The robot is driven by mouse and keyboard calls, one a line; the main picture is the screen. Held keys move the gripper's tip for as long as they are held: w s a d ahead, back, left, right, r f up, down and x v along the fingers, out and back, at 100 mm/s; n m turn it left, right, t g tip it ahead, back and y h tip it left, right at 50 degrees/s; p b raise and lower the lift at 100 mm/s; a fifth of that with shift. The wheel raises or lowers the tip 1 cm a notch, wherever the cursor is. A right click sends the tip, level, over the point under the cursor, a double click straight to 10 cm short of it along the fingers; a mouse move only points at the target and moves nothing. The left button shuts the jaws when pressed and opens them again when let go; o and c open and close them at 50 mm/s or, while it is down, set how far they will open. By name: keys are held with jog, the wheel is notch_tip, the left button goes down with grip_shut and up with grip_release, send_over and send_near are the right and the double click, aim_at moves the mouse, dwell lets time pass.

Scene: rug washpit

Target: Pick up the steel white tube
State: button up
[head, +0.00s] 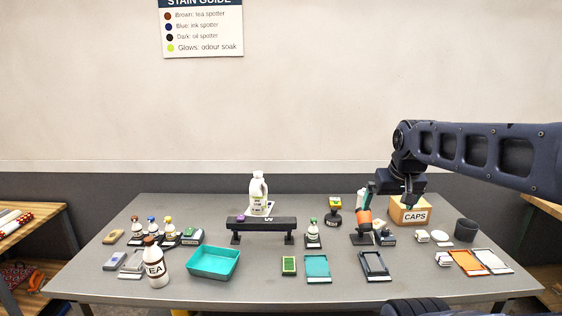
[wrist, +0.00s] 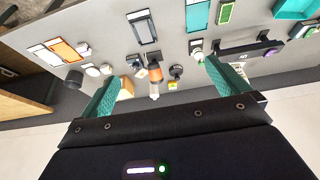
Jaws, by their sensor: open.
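I cannot surely pick out the steel white tube. A pale upright piece (head: 361,199) shows behind an orange part (head: 365,216) at the right of the table's middle. In the wrist view a white piece (wrist: 154,91) extends from the orange part (wrist: 155,74); it may be the tube or a bottle. My gripper (head: 388,197) is above the back right of the table, near these things. In the wrist view my gripper (wrist: 160,72) is open, its teal fingers wide apart with nothing touching both. The orange and white things appear between them, farther from the camera.
A cardboard CAPS box (head: 409,215) stands close by on the right. A low black rack (head: 260,225), a teal tray (head: 214,262) and a TEA bottle (head: 155,265) are on the left. A dark frame (head: 375,266) lies in front. Small items leave little free room around the orange part.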

jog(key=c, duration=0.6)
jog(key=w+d+f+n+g+h, duration=0.1)
jog(key=w+d+n+h, duration=0.15)
jog(key=w+n, duration=0.75)
jog(key=w+d+n+h, duration=0.1)
jog(key=w+d+n, duration=0.15)
jog(key=w, duration=1.45)
jog(key=w+d+f+n+h, duration=0.1)
jog(key=w+d+f+n, duration=0.1)
jog(key=w+f+n, duration=0.7)
jog(key=w+d+f+n+h, duration=0.1)
jog(key=w+d+f+n, duration=0.15)
jog(key=w+f, duration=1.15)
jog(key=shift+n, duration=0.4)
jog(key=shift+w+d+f, duration=0.6)
jog(key=shift+w+f, duration=0.35)
jog(key=shift+f, duration=0.05)
jog(key=shift+w+d+f, duration=0.55)
jog(key=shift+w+f, duration=0.35)
jog(key=shift+f, duration=0.05)
jog(key=shift+w+d+f, duration=0.6)
jog(key=shift+w+f, duration=0.35)
jog(key=shift+f, duration=0.05)
